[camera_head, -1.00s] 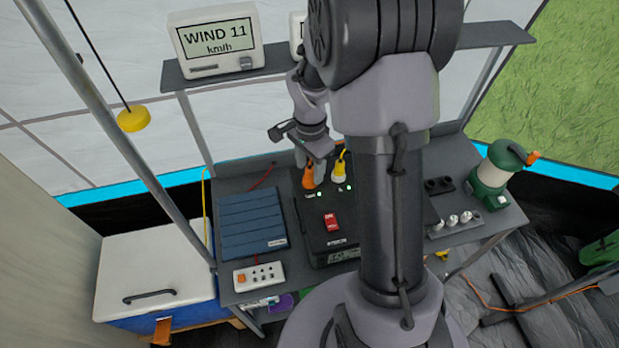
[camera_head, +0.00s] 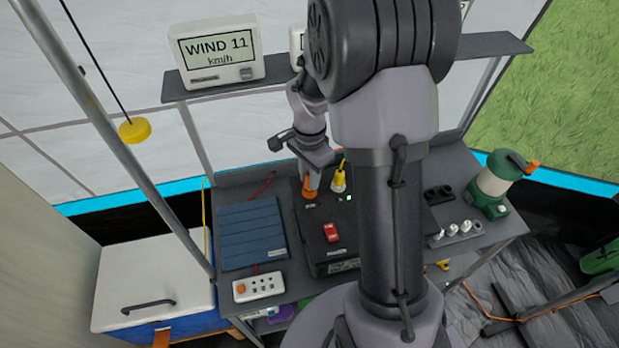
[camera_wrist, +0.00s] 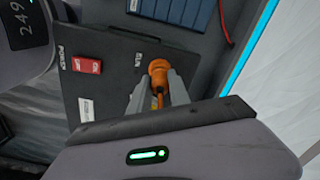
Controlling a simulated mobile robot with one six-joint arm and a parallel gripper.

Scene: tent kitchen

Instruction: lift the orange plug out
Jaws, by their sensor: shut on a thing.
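The orange plug (camera_head: 309,188) is at the left of the black power box's (camera_head: 318,250) back part, beside a yellow plug (camera_head: 339,180). My gripper (camera_wrist: 158,88) is shut on the orange plug, with a pale finger on each side of it. In the wrist view the plug's round orange end (camera_wrist: 158,68) points away from me, over the dark panel, and its body runs back between the fingers. My gripper hides part of the plug in the head view. I cannot tell how far its end sits in the socket.
A red switch (camera_head: 331,232) is on the box's front part. A blue panel (camera_head: 250,232) and a white control strip (camera_head: 258,287) lie to its left. A green lantern (camera_head: 490,186) stands at the right. A shelf with a wind display (camera_head: 217,50) is above.

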